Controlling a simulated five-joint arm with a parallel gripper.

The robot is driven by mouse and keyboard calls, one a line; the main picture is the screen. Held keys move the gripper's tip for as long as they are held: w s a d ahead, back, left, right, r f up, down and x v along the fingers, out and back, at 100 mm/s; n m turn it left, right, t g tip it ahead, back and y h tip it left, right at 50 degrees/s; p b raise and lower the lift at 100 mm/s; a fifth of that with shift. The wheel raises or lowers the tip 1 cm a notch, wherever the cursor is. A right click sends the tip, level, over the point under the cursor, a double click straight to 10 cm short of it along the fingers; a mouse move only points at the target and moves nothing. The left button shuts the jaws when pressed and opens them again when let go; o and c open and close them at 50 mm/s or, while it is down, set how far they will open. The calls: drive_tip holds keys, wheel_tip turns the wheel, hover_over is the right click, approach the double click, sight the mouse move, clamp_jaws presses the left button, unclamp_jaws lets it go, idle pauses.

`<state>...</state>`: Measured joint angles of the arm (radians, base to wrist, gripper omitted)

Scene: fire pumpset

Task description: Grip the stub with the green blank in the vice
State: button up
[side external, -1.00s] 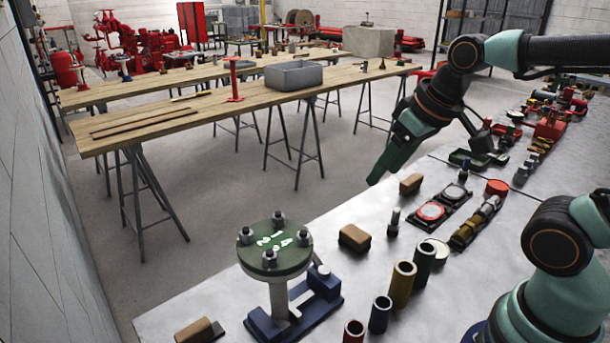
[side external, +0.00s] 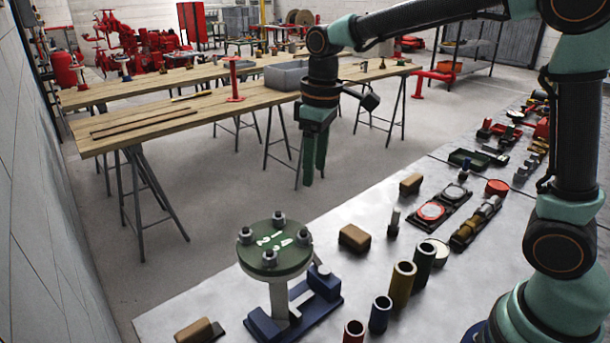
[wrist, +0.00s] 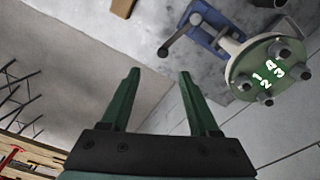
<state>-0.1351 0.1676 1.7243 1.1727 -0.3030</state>
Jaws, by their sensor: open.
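The stub (side external: 279,300) stands upright, topped by a round green blank (side external: 290,260) with several bolts and white numbers. Its foot is at the blue vice (side external: 322,284), between the blue blocks; whether they press on it I cannot tell. In the wrist view the green blank (wrist: 248,68) is at the upper right, beside the blue vice (wrist: 205,30). My gripper (side external: 314,178) points down, open and empty, high above and beyond the stub. In the wrist view its two green fingers (wrist: 159,73) are apart with nothing between them.
Several pipe sleeves (side external: 402,284) stand right of the vice. Brown-topped blocks (side external: 355,237) lie behind and in front of it. A wooden trestle table (side external: 170,112) stands beyond the metal bench (side external: 350,212). The bench's far left edge is clear.

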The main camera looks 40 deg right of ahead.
drive_tip(key=shift+n+g, duration=0.4)
drive_tip(key=shift+n, duration=0.1)
drive_tip(key=f, duration=0.4)
drive_tip(key=w+a+f, duration=0.1)
drive_tip(key=f, duration=0.4)
drive_tip(key=w+f, duration=0.1)
drive_tip(key=f, duration=0.4)
drive_tip(key=shift+a+f, duration=0.2)
drive_tip(key=shift+f, duration=0.05)
clamp_jaws()
drive_tip(key=shift+r, duration=0.1)
idle(0.5)
